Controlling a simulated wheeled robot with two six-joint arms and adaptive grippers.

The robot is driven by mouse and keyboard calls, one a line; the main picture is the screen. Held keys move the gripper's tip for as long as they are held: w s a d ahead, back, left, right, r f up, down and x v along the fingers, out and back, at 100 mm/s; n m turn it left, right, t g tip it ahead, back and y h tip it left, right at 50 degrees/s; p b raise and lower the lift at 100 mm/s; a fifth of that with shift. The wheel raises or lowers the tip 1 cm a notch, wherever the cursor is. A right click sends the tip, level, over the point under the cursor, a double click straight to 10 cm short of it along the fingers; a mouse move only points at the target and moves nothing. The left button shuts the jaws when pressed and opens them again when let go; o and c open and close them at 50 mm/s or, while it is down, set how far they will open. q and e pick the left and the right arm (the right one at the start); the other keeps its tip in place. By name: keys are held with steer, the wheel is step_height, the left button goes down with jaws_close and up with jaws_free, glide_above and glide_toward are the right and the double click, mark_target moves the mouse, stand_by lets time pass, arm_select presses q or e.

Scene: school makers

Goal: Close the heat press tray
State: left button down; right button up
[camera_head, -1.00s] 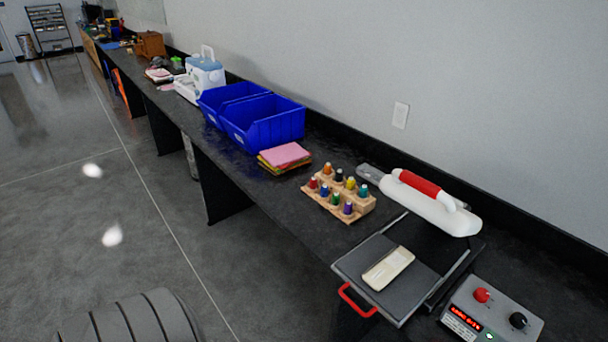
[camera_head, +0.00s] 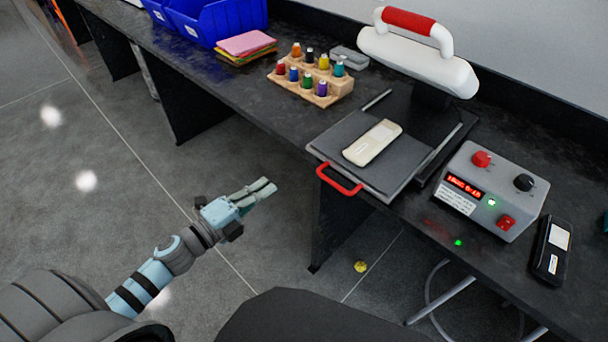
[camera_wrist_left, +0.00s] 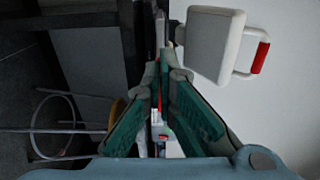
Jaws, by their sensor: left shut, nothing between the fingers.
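The heat press tray (camera_head: 348,133) is a dark grey plate slid out past the counter's front edge, with a red handle (camera_head: 338,181) at its front. A cream phone-case-like piece (camera_head: 372,142) lies on it. The white heat press head (camera_head: 418,58) with a red grip stands raised behind the tray; it also shows in the left wrist view (camera_wrist_left: 215,42). My left gripper (camera_head: 268,188) is shut and empty, over the floor in front of the counter, left of the red handle and apart from it. Its fingers (camera_wrist_left: 160,75) also show in the left wrist view. My right gripper is not in view.
A grey control box (camera_head: 490,190) with red and black knobs and a dark handheld device (camera_head: 551,250) stand right of the press. A wooden rack of small bottles (camera_head: 312,84), coloured sheets (camera_head: 246,46) and blue bins (camera_head: 205,18) are to the left. A stool (camera_head: 440,318) is below.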

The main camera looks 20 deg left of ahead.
mark_target(313, 151)
arm_select(q)
steer(key=p+x, duration=0.1)
steer(key=x, duration=0.3)
steer(key=p+x, duration=0.1)
steer(key=x, duration=0.8)
steer(key=shift+w+d+r+p, duration=0.1)
steer(key=shift+w+r+p, duration=0.25)
steer(key=shift+r+p, duration=0.05)
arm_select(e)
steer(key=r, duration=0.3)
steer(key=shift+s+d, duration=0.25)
